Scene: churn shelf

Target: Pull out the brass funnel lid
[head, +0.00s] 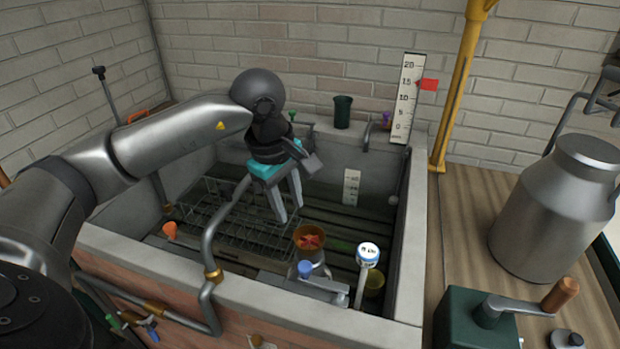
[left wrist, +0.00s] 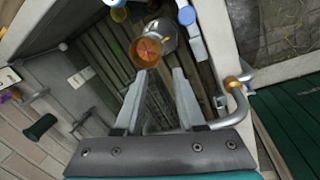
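The brass funnel lid (head: 309,238) is a round brown-orange cup with a red cross-shaped piece inside. It sits on top of a grey metal cylinder (head: 314,256) in the sunken basin. In the left wrist view the brass funnel lid (left wrist: 138,58) shows just beyond the fingertips. My left gripper (head: 289,214) is open and empty, pointing down, above and to the left of the lid in the head view. Its two fingers stand apart in the left wrist view (left wrist: 159,72). I see no contact with the lid. My right gripper is not in view.
The concrete basin rim (head: 250,298) surrounds the area. A white-blue capped post (head: 368,256) stands close right of the lid, and a blue knob (head: 305,268) in front. A bent grey pipe (head: 209,240) and wire rack (head: 240,228) lie left. A metal churn (head: 550,215) stands right.

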